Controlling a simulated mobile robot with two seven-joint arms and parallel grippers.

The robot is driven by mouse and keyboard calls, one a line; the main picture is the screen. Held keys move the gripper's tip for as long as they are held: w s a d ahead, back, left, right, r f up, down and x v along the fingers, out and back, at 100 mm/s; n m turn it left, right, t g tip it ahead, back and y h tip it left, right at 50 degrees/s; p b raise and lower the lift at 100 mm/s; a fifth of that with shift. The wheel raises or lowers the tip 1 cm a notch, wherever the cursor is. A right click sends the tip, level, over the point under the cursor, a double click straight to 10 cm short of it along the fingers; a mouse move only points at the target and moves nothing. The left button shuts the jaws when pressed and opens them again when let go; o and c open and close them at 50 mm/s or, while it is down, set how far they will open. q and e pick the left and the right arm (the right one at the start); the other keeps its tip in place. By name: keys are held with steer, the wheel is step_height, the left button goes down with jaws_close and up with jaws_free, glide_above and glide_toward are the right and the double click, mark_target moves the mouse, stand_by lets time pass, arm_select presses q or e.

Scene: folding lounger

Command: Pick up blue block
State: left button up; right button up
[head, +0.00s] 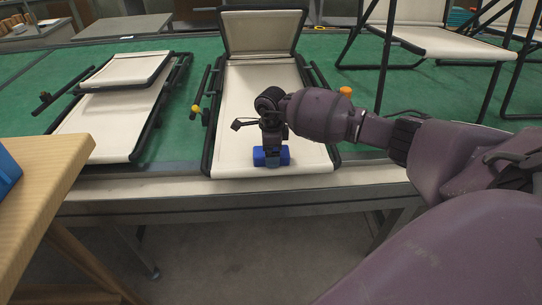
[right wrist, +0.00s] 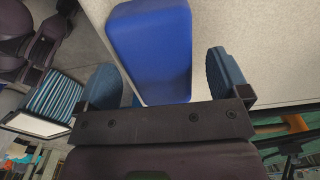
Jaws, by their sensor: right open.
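The blue block (head: 283,156) lies on the cream fabric near the front edge of the middle folding lounger (head: 240,110). My right gripper (head: 270,158) is right at the block, pointing down, and partly hides it in the head view. In the right wrist view the blue block (right wrist: 150,45) extends between the two blue fingertips of my right gripper (right wrist: 168,80). The fingers are open, with a gap visible between the block and the right finger. My left gripper is not in view.
The loungers stand on a green-topped table (head: 180,130). Another folded lounger (head: 105,120) lies at left, and upright chairs (head: 440,42) stand at right. A wooden table (head: 45,190) with a blue object (head: 6,172) is at the near left.

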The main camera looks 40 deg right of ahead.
steer(key=c, duration=1)
steer(key=shift+r, duration=0.15)
